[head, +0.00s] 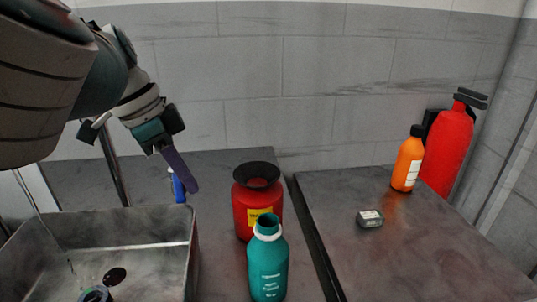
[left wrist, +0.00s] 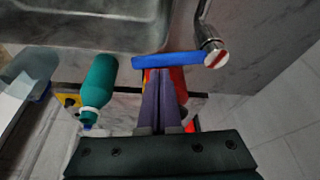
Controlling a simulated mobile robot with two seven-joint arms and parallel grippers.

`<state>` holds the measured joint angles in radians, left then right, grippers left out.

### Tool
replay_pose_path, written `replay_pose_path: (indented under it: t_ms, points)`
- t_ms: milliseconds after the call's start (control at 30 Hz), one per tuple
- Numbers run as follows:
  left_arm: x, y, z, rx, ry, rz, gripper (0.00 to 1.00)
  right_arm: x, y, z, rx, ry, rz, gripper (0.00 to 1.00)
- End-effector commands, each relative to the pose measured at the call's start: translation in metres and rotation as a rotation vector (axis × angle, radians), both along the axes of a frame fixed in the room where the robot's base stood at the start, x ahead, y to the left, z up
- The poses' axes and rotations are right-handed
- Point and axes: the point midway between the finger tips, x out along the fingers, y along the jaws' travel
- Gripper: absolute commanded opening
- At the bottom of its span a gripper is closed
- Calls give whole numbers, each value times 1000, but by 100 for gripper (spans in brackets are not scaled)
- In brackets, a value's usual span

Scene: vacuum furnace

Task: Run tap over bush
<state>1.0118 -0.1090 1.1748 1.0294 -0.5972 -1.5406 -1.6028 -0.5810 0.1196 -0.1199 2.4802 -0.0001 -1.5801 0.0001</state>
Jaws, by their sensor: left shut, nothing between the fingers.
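The tap's upright (head: 115,168) stands behind the sink, partly hidden by my left arm. Its blue lever (head: 178,188) shows beside my fingers and, in the left wrist view, the lever (left wrist: 168,60) reaches left from the metal tap body (left wrist: 211,48). My left gripper (head: 180,170) is shut and empty, its purple fingers (left wrist: 160,80) right at the lever; I cannot tell if they touch. A ring-like part (head: 95,294), perhaps the bush, lies in the sink (head: 192,262) near the dark drain, cut by the lower edge. I cannot tell whether water runs. My right gripper is out of view.
A red jar (head: 243,207) with a black lid and a teal bottle (head: 268,268) stand right of the sink. An orange bottle (head: 407,163), a red extinguisher-like cylinder (head: 447,150) and a small dark box (head: 369,218) occupy the right counter. Its front is clear.

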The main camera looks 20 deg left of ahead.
Motion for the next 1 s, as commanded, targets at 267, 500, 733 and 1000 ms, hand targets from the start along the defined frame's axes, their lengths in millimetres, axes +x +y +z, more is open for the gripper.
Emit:
replay_pose_path:
  t_ms: [267,500,733,1000]
  points:
    - [-8,7,6,6,10,-108,0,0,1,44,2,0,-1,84]
    - [-15,12,-1,0,6,-266,0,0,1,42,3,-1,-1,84]
    - [-15,12,-1,-1,4,-280,0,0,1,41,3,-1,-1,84]
    - [-13,11,-1,-1,3,-280,0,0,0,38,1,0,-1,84]
